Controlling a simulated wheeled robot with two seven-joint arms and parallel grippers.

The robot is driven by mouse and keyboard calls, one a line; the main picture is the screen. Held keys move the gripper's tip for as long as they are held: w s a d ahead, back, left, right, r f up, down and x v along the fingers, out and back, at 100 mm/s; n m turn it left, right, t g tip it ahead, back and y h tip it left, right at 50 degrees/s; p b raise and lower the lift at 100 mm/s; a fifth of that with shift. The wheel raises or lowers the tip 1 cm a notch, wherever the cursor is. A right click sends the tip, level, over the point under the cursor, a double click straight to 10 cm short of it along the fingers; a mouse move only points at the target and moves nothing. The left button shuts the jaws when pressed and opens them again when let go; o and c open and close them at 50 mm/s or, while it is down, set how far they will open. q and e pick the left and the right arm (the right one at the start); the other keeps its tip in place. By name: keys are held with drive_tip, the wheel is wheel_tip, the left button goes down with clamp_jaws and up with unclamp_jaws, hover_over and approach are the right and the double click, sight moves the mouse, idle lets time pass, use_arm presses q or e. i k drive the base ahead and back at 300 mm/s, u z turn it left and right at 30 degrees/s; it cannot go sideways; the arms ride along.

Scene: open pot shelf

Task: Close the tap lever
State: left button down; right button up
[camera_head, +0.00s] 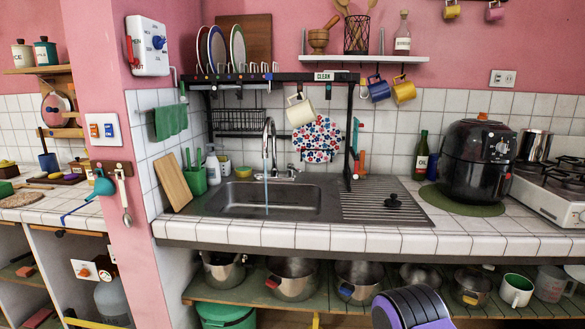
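The tap (269,142) is a chrome curved spout standing at the back of the metal sink (264,198). A thin bluish stream of water (266,188) runs from the spout down into the basin. The small chrome tap lever (291,170) appears just right of the spout's base; its exact position is too small to tell. Neither of my grippers is visible in the head view, so nothing is seen touching the tap or lever.
A dish rack (270,77) with plates and hanging mugs spans above the sink. Left stand a cutting board (173,182) and a green utensil holder (196,181). Right are a bottle (421,156) and a black air fryer (477,160). The tiled front edge (300,238) is clear.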

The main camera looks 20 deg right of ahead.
sight(290, 166)
drive_tip(key=z, duration=0.4)
drive_tip(key=k, duration=0.55)
drive_tip(key=z, duration=0.9)
drive_tip(key=i, duration=0.9)
drive_tip(key=u, duration=1.05)
drive_tip(key=i, duration=0.65)
drive_tip(key=u, duration=0.6)
